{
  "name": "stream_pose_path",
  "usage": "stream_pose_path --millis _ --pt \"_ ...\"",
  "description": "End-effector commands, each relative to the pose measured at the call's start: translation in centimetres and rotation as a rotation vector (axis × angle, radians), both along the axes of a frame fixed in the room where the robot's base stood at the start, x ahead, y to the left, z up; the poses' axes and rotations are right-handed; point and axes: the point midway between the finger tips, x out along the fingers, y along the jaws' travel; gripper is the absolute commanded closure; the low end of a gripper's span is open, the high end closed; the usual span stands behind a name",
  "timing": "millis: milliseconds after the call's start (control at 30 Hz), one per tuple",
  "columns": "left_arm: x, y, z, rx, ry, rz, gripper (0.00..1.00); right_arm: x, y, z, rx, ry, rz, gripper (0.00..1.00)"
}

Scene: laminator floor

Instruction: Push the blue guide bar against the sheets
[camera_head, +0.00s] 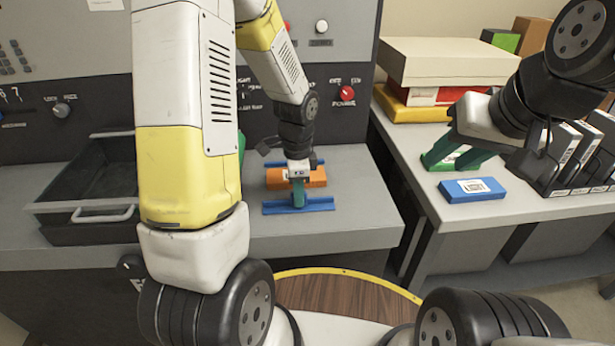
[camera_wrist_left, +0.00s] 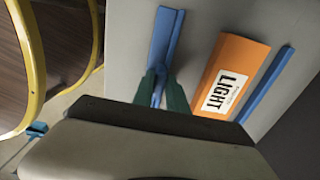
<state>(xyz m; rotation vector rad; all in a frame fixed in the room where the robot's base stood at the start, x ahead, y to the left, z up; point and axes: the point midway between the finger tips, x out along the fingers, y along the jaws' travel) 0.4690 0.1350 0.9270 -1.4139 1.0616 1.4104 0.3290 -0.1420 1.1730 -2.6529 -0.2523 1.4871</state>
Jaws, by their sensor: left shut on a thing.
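The blue guide bar (camera_head: 320,204) lies on the grey bench top, and it also shows in the left wrist view (camera_wrist_left: 166,35). My left gripper (camera_head: 299,199) is shut on the bar's raised middle; its green fingers (camera_wrist_left: 161,95) close around it. The orange pack of sheets (camera_head: 314,177), labelled LIGHT in the wrist view (camera_wrist_left: 232,60), lies beyond the bar. A strip of bare bench separates bar and pack. A second blue bar (camera_wrist_left: 268,82) runs along the pack's far side. My right gripper (camera_head: 456,157) has its green fingers apart above the right table.
A black tray (camera_head: 92,190) with a handle stands left on the bench. A control panel (camera_head: 340,110) rises behind. On the right table are a blue pack (camera_head: 472,190), stacked boxes (camera_head: 445,62) and a black rack (camera_head: 560,180). The bench right of the bar is clear.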

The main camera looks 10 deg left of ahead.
Motion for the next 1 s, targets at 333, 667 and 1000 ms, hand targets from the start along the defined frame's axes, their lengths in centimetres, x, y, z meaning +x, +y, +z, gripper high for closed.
stream_pose_path --millis 333,667,1000 --pt "-0.45 -0.09 -0.11 0.001 0.013 0.000 1.00 0.00 0.00 0.00 0.000 0.000 0.000 0.64" --pt "-0.54 -0.10 -0.15 0.001 0.015 0.000 1.00 0.00 0.00 0.00 0.000 0.000 0.000 0.64" --pt "-0.53 0.53 -0.18 0.000 0.016 0.003 1.00 0.00 0.00 0.00 0.000 0.000 0.000 0.64"
